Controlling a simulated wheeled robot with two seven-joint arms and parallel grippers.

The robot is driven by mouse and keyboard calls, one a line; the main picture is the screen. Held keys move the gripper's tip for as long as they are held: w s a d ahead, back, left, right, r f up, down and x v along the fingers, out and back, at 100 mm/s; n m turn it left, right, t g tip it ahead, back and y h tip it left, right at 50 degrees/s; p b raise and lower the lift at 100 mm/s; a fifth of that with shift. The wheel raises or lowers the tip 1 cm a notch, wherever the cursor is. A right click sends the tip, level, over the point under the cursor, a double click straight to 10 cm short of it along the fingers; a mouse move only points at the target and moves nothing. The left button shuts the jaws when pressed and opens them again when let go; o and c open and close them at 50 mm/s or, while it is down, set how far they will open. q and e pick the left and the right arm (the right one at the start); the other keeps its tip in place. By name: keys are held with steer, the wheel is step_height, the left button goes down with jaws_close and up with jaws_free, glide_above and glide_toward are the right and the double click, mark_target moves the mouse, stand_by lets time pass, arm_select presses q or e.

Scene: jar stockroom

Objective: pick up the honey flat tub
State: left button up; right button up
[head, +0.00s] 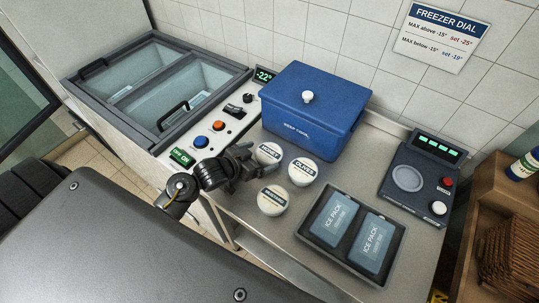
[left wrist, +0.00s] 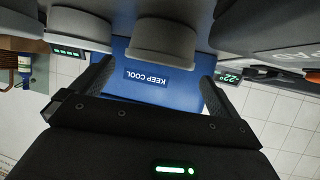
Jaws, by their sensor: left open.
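The honey tub (head: 268,152) is a round white tub with a dark label on its lid. It stands on the steel counter in front of the blue box. My left gripper (head: 254,164) is open at the near left side of this tub, its fingers pointing toward it. In the left wrist view, which is upside down, a grey-white tub (left wrist: 165,40) shows between and beyond the open fingers (left wrist: 155,84); its label is not visible there. I cannot tell whether the fingers touch it. My right gripper is not in view.
The olives tub (head: 303,172) and another labelled tub (head: 272,200) stand close by. The blue box (head: 318,108) is behind. An ice-pack tray (head: 330,246) and a dial device (head: 412,178) are to the right. The freezer (head: 150,90) and its button panel (head: 218,125) are left.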

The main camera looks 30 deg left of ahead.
mark_target(267, 154)
arm_select(q)
steer(key=shift+w+d+f+p, duration=0.15)
steer(key=shift+w+d+p, duration=0.05)
steer(key=shift+w+p, duration=0.15)
steer(key=x, duration=0.4)
steer(key=shift+f+p, duration=0.35)
steer(key=shift+p, duration=0.05)
steer(key=shift+a, duration=0.1)
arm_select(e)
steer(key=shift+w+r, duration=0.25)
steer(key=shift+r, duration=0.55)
arm_select(q)
steer(key=shift+r, duration=0.1)
steer(key=c, duration=1)
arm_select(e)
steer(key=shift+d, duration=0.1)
